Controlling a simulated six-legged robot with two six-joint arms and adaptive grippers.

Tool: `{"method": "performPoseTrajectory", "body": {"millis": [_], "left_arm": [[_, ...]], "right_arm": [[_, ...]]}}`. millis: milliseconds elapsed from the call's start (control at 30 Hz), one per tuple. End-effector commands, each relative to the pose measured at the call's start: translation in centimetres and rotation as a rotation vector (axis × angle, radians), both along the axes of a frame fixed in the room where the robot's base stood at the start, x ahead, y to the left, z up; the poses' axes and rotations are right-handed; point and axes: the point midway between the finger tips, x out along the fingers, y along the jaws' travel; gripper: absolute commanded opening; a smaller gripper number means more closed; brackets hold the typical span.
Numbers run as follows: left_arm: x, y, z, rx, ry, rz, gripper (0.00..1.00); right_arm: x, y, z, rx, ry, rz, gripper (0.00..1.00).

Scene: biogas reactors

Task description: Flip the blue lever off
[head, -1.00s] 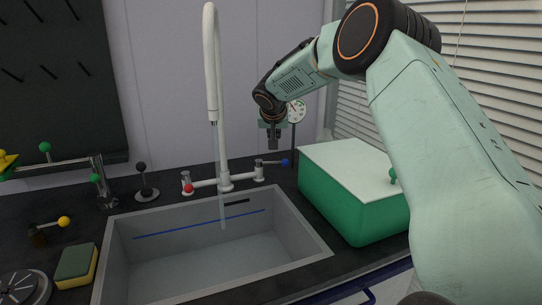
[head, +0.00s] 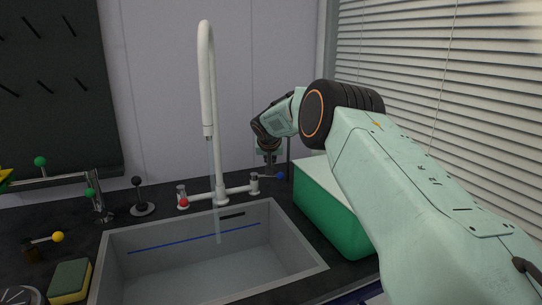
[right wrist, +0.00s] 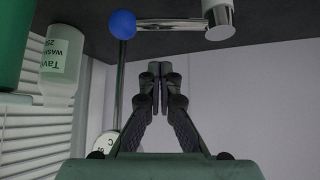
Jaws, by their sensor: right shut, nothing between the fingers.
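The blue lever (head: 279,175) is a metal rod with a blue ball knob, on the right valve (head: 254,184) of the white faucet (head: 221,189). In the head view the rod points right from the valve. In the right wrist view the blue knob (right wrist: 122,24) and its rod (right wrist: 170,25) lie beyond the fingertips, with the white valve to the right. My right gripper (head: 270,168) is shut and empty, just above and behind the lever; its fingertips (right wrist: 160,72) look apart from the rod. A thin stream of water runs from the spout. My left gripper is not in view.
A red knob (head: 183,202) sits on the faucet's left valve. The sink (head: 165,262) lies in front. A green box with a pale top (head: 330,208) stands close on the right. A labelled bottle (right wrist: 62,60) shows in the wrist view. A black-knobbed lever (head: 137,182) stands left.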

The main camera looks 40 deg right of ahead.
Motion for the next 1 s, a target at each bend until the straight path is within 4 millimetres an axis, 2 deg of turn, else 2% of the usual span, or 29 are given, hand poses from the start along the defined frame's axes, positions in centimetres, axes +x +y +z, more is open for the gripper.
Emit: {"method": "performPoseTrajectory", "body": {"millis": [400, 1000], "left_arm": [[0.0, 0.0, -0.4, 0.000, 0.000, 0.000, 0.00], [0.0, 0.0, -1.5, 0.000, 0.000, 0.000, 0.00]], "right_arm": [[1.1, -1.0, -1.7, 0.001, 0.000, -0.001, 0.00], [-1.3, 1.0, -2.3, 0.001, 0.000, -0.002, 0.00]]}}
